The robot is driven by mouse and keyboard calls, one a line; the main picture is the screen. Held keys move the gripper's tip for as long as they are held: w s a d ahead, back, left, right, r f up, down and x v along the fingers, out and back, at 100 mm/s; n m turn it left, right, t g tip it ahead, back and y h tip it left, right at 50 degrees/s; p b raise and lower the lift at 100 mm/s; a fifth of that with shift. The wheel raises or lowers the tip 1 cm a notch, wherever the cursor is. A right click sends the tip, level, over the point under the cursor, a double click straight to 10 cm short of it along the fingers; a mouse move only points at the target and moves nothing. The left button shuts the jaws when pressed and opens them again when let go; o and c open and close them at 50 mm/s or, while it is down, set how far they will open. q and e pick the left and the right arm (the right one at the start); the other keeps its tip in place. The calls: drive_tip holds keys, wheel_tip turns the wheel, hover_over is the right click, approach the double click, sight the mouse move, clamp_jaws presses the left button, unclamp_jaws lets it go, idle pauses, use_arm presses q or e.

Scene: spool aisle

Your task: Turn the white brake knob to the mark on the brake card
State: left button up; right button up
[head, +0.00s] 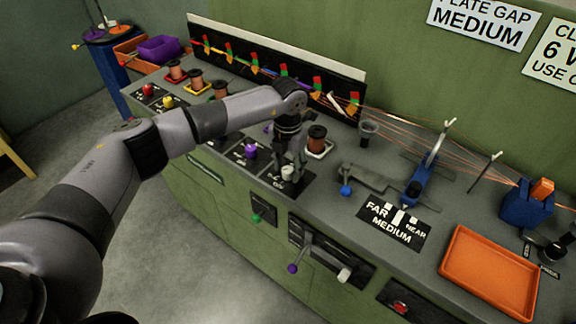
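The white knob (287,172) sits on a black plate with white markings on the bench top, near the front edge. My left gripper (290,166) points down right at the white knob, with its fingers beside or around it. The fingers are small and dark here, so I cannot tell whether they touch or grip the knob. The knob's pointer is too small to read. I see no card that I can read as the brake card. My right gripper is not in view.
A purple knob (250,151), a yellow knob (167,102) and a red knob (148,90) line the bench to the left. A copper spool (317,139) stands just behind my gripper. An orange tray (490,271) lies at right. Thin wires cross the back right.

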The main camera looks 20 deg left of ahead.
sight(288, 169)
use_arm(q)
drive_tip(key=shift+o, duration=0.4)
wheel_tip(288, 169, up, 12)
idle(0.4)
